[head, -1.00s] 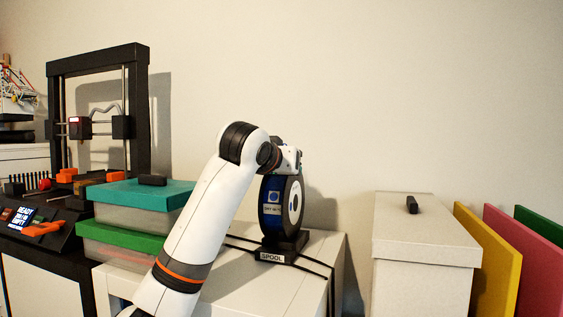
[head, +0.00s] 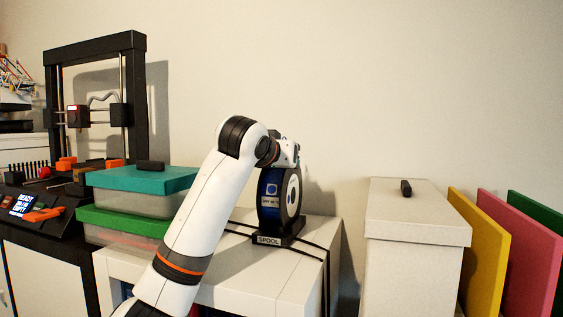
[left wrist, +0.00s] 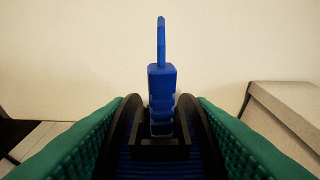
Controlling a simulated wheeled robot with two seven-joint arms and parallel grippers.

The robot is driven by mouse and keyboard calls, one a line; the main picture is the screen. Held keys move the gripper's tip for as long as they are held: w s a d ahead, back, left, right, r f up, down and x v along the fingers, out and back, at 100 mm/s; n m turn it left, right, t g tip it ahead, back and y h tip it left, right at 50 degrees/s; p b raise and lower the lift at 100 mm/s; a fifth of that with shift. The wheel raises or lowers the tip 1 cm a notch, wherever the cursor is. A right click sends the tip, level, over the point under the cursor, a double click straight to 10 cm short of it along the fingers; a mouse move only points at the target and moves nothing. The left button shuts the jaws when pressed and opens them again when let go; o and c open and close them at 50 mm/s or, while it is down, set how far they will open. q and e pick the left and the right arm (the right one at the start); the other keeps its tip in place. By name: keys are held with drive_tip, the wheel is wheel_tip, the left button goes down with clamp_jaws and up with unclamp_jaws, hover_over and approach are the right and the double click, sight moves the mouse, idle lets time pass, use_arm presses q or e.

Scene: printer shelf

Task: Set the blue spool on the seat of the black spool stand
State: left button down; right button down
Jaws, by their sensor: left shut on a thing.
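The blue spool (head: 270,199) stands upright in the head view, with black flanges, blue winding and a pale hub. Its lower edge meets the black spool stand (head: 278,239), labelled SPOOL, on the white cabinet; I cannot tell whether it rests fully on the seat. My left gripper (head: 292,154) is at the spool's top, shut on it. In the left wrist view, green finger pads flank the spool's black flanges (left wrist: 125,127), and a stepped blue piece (left wrist: 161,82) stands up between them. My right gripper is not in view.
The white cabinet (head: 285,285) has dark straps across it. Left are stacked boxes with teal (head: 120,179) and green lids (head: 100,219), and a black printer (head: 140,100). Right, beyond a gap, are a pale lidded bin (head: 420,214) and coloured panels (head: 480,250).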

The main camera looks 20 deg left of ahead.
use_arm(q)
drive_tip(key=c, duration=0.9)
unclamp_jaws()
drive_tip(key=o, duration=0.3)
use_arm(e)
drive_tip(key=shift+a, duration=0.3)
use_arm(q)
drive_tip(key=shift+s, duration=0.1)
drive_tip(key=shift+s+b, duration=0.4)
drive_tip(key=shift+b, duration=0.1)
drive_tip(key=b+v, duration=0.6)
drive_tip(key=v, duration=0.5)
drive_tip(key=shift+r, duration=0.2)
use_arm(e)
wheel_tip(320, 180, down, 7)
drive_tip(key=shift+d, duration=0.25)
